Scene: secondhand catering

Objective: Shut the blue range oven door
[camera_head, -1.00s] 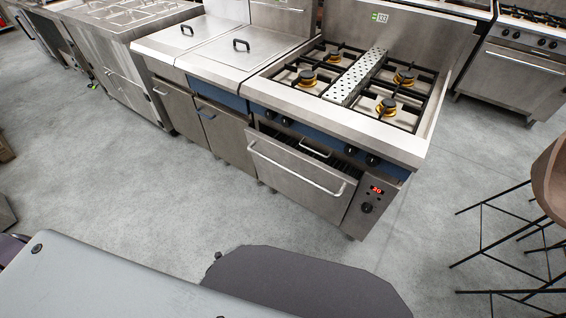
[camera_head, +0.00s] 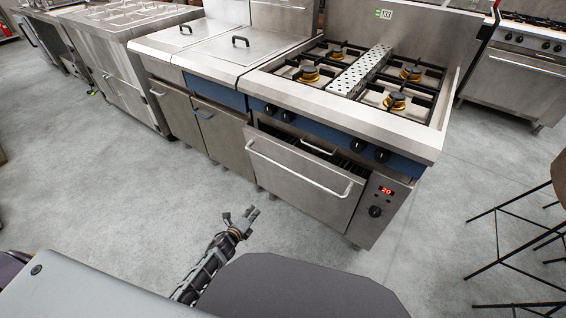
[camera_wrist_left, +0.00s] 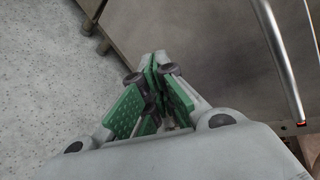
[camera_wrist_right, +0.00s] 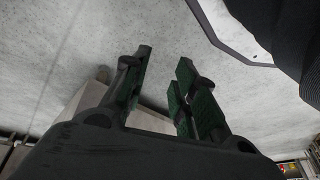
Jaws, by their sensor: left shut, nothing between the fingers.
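The blue range (camera_head: 345,137) has a steel top with burners, a blue knob panel and a steel oven door (camera_head: 290,187). The door is tilted partly open at its top, with a dark gap and racks showing behind it. A long bar handle (camera_head: 300,170) runs across its front. My left gripper (camera_head: 243,216) is in front of the door's lower left, low over the floor. In the left wrist view the left gripper (camera_wrist_left: 158,90) is shut and empty, with the door (camera_wrist_left: 225,50) and its handle (camera_wrist_left: 281,62) to its right. My right gripper (camera_wrist_right: 164,68) is open and empty, away from the door.
Steel fryer-like units (camera_head: 218,62) stand flush against the range's left side. A bar stool (camera_head: 530,225) with thin dark legs stands at the right. Grey floor (camera_head: 110,185) is clear in front of the units.

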